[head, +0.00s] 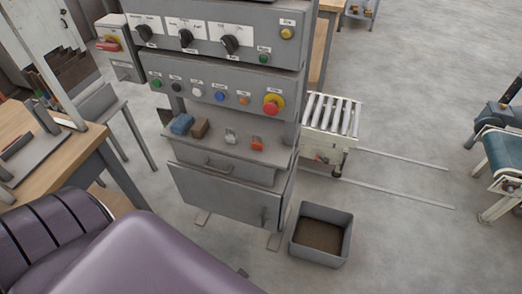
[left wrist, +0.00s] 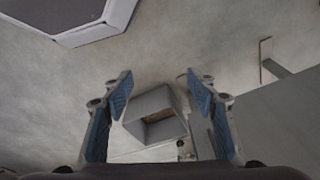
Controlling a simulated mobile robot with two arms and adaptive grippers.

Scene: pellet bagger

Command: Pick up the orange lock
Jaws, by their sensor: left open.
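The orange lock (head: 257,143) sits on the small shelf (head: 225,145) of the grey machine, at the right end of a row of small things. A grey lock-like piece (head: 231,136) is to its left, then a brown block (head: 200,128) and a blue block (head: 181,124). My left gripper (left wrist: 160,105) shows in the left wrist view with its two blue-padded fingers spread apart and nothing between them. The orange lock does not show in that view. No gripper shows in the head view, and my right gripper is out of sight.
The machine's panel (head: 215,85) with knobs and buttons rises behind the shelf. A grey bin (head: 321,235) stands on the floor at its right, also visible in the left wrist view (left wrist: 150,103). A roller conveyor (head: 331,115) is behind. A wooden table (head: 75,160) stands left.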

